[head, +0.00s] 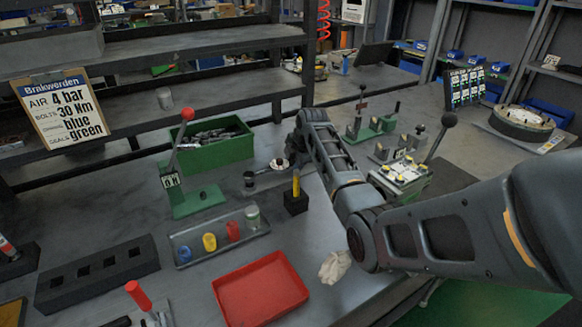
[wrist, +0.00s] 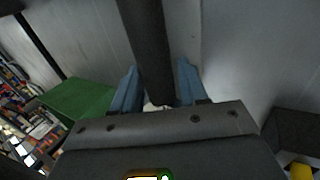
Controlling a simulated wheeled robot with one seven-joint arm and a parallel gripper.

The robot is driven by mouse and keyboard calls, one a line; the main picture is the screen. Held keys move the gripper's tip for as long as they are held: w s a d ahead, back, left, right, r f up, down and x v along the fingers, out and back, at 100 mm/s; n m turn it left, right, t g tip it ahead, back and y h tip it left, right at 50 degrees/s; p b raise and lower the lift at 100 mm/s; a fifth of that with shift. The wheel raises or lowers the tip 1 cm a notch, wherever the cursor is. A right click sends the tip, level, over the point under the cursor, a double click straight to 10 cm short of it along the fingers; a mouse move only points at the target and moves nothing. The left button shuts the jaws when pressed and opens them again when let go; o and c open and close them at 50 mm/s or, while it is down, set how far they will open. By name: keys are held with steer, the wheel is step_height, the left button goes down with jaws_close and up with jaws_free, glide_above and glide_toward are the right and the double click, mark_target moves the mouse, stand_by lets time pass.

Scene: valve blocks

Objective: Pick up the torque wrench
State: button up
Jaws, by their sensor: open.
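In the wrist view a thick dark bar (wrist: 147,45) runs from the top edge down between my two blue fingers; it looks like the torque wrench's shaft, but its ends are hidden. My gripper (wrist: 158,68) is open, with one finger on each side of the bar, and I see no clear grip on it. In the head view my gripper (head: 288,158) is low over the bench, between the green crate and a small black block, largely hidden by my own wrist. A small dark piece with a pale round part (head: 279,165) shows just below it.
The green crate (head: 212,150) of parts stands left of my gripper. The black block (head: 296,203) with a yellow-handled piece is close in front. A red-knobbed lever fixture (head: 190,185), a grey tray (head: 180,262) of coloured caps and a red tray (head: 262,290) stand nearer.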

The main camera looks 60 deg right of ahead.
jaws_close()
stand_by(0.3)
steer(key=shift+r, duration=0.2)
